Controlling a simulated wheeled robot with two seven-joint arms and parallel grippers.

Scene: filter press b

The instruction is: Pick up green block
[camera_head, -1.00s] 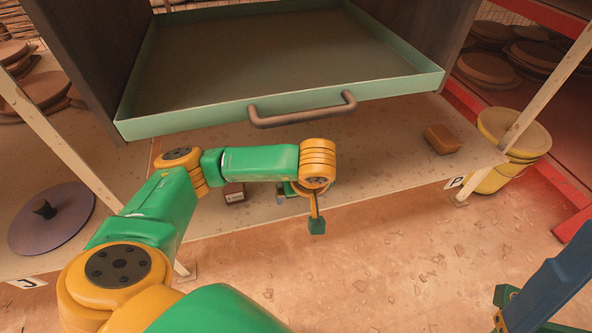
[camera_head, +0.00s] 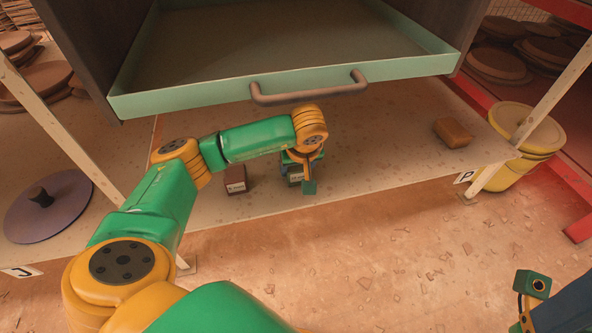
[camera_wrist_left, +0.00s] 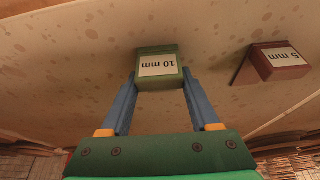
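The green block (camera_wrist_left: 160,66), labelled "10 mm", is between the tips of my left gripper (camera_wrist_left: 159,80) in the left wrist view. The two blue fingers flank it closely, one on each side. I cannot tell whether they press on it. In the head view the green block (camera_head: 295,180) is partly hidden behind my left wrist, over the pale shelf. My left gripper's fingers are mostly hidden there.
A dark red block (camera_head: 236,179), labelled "5 mm" in the wrist view (camera_wrist_left: 280,58), stands beside the green block. A brown block (camera_head: 453,132) lies farther right. A pale green drawer (camera_head: 190,99) with a handle (camera_head: 308,91) overhangs the shelf. A purple disc (camera_head: 48,206) lies left.

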